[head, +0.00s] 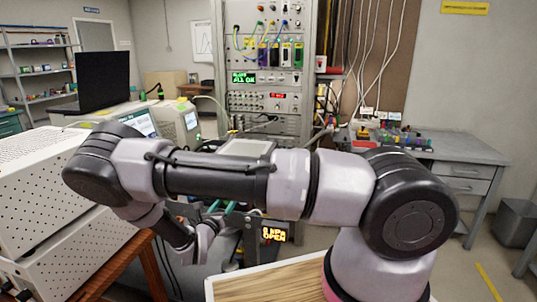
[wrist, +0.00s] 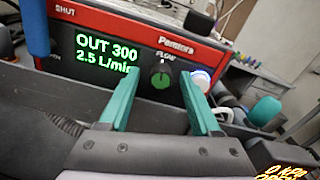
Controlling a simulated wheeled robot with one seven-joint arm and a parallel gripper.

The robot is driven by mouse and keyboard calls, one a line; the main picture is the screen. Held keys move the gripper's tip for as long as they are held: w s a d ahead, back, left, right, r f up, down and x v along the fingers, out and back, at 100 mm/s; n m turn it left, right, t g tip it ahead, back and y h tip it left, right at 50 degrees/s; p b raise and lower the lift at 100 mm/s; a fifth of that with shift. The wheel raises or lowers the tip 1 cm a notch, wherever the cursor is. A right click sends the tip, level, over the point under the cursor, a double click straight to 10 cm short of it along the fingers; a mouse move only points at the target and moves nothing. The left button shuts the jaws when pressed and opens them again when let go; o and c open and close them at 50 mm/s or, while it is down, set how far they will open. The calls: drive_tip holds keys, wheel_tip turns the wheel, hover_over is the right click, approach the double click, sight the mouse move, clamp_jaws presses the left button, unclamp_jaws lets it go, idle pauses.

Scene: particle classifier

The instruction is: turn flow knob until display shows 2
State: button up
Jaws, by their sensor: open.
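In the wrist view a red-trimmed Pentora unit has a dark front panel. Its display (wrist: 107,52) reads "OUT 300" and "2.5 L/min" in green. The flow knob (wrist: 161,78), dark with a green face, is right of the display under the label "FLOW". My gripper (wrist: 159,84) is open, its teal fingers spread to the left and right of the knob in the picture. I cannot tell whether they reach or touch it. In the head view my gripper (head: 222,208) is low behind my arm, and the knob is not visible there.
A white-blue lit round part (wrist: 201,78) is just right of the right finger. A blue post (wrist: 35,27) stands at the left. An orange display (head: 273,235) reading "OPEN" is beside my gripper in the head view. A perforated white cabinet (head: 45,245) is at the left.

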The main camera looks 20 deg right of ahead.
drive_tip(key=s+a+m, duration=0.4)
drive_tip(key=s+a, duration=0.1)
drive_tip(key=s, duration=0.4)
drive_tip(key=s+d+r+m+g+y, duration=0.1)
drive_tip(key=s+d+r+m+g, duration=0.1)
drive_tip(key=d+r+m+g, duration=0.5)
drive_tip(key=s+d+r+m+g+y, duration=0.1)
drive_tip(key=s+d+r+m+g, duration=0.2)
drive_tip(key=d+r+m+g, duration=0.5)
drive_tip(key=shift+s+d+r+m, duration=0.25)
drive_tip(key=shift+d+r+m, duration=0.75)
drive_tip(key=shift+r+m, duration=2.75)
drive_tip(key=shift+r+n, duration=0.8)
drive_tip(key=shift+n, duration=0.05)
drive_tip(key=s+d+r+m+t+y, duration=0.2)
drive_tip(key=s+r+m, duration=0.4)
drive_tip(key=r, duration=0.4)
drive_tip(key=s+d+r+m+t+y, duration=0.2)
drive_tip(key=s+r+m+t+y, duration=0.2)
drive_tip(key=r, duration=0.6)
drive_tip(key=shift+s+d+r+m+t+y, duration=0.25)
drive_tip(key=shift+s+r+m+t+y, duration=0.1)
drive_tip(key=shift+s+m+y, duration=0.95)
